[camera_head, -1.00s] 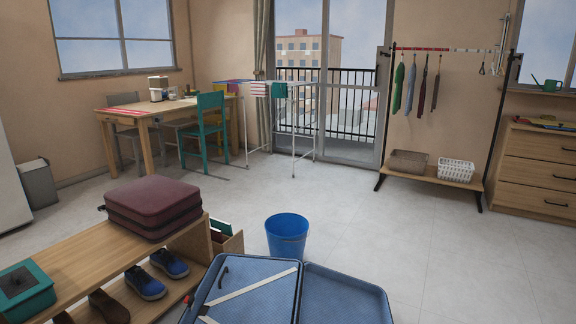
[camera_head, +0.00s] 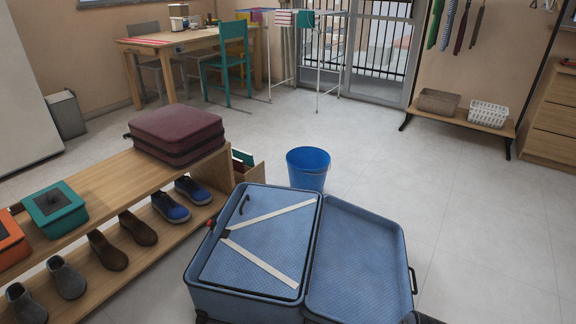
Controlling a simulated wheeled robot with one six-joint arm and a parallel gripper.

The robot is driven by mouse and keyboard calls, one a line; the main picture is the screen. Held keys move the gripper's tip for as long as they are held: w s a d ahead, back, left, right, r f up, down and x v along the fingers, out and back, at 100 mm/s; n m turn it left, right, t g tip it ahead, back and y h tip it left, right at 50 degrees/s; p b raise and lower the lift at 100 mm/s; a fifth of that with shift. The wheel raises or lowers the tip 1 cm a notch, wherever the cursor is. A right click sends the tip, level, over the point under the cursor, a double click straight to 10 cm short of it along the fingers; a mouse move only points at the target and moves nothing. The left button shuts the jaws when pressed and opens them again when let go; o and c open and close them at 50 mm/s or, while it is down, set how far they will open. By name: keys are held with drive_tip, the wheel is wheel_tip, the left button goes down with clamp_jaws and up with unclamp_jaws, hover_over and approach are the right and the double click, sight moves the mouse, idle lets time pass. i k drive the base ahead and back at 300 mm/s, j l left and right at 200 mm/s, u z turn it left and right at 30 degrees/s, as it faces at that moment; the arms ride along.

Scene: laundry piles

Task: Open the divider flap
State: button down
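An open blue suitcase (camera_head: 202,287) lies on the floor at the lower middle, its two halves side by side. The divider flap (camera_head: 244,262) lies flat over the left half, with pale straps crossing it. A dark curved loop (camera_head: 243,204) and a small red piece (camera_head: 225,233) show near the flap's left edge. The right half (camera_head: 355,262) is uncovered and looks empty. My gripper is not in view. A dark shape at the bottom edge, right of the suitcase, is too cut off to identify.
A wooden shoe bench (camera_head: 100,186) stands left of the suitcase, bearing a maroon case (camera_head: 176,131), a teal box (camera_head: 55,209) and an orange box (camera_head: 10,240). A blue bucket (camera_head: 308,168) stands just behind the suitcase. The floor (camera_head: 480,220) to the right is clear.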

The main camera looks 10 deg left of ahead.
sight(263, 247)
drive_tip(key=i+j, duration=0.15)
drive_tip(key=j, duration=0.25)
drive_tip(key=i+j, duration=0.15)
drive_tip(key=j, duration=0.2)
drive_tip(key=i+j+u, duration=0.1)
drive_tip(key=j, duration=0.3)
drive_tip(key=i+j, duration=0.2)
drive_tip(key=j, duration=0.15)
drive_tip(key=i+j+u, duration=0.1)
drive_tip(key=j, duration=0.3)
drive_tip(key=i, duration=0.1)
